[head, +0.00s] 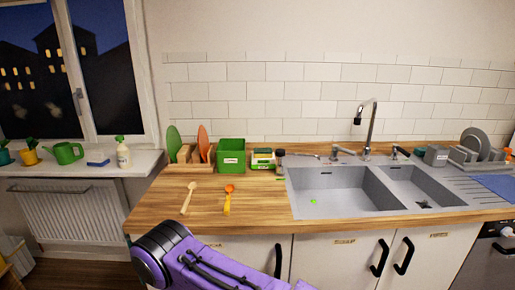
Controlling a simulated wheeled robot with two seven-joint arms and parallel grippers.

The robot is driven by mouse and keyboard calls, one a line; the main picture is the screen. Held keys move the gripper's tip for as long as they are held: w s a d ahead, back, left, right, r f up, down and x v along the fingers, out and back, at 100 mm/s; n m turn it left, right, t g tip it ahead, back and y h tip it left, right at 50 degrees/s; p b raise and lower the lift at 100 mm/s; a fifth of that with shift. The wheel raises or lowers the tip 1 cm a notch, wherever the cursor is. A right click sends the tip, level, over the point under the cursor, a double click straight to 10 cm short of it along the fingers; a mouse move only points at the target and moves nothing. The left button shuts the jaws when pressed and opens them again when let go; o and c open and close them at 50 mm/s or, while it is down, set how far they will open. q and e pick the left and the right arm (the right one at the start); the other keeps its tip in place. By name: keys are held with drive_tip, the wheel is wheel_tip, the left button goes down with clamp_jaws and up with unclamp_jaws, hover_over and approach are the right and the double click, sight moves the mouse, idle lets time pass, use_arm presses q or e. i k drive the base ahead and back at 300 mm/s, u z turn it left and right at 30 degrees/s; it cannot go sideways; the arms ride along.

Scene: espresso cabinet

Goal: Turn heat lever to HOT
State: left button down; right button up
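A chrome faucet (370,128) with a tall curved spout stands behind the double sink. A lever-like handle (401,151) with a dark tip stands to its right. Low metal fittings (335,154) stand to its left. I cannot tell which of these, if any, is the heat lever, and no HOT marking can be read. A purple and black arm part of mine crosses the bottom of the view, in front of the cabinet doors. Neither of my grippers can be seen.
The sink (333,192) is set in a wooden counter (255,205). Grey plates (475,143) stand at the right. White cabinet doors (341,257) are below.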

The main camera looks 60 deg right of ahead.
sight(336, 147)
drive_tip(key=u, duration=0.7)
drive_tip(key=k, duration=2.35)
drive_tip(key=z, duration=1.35)
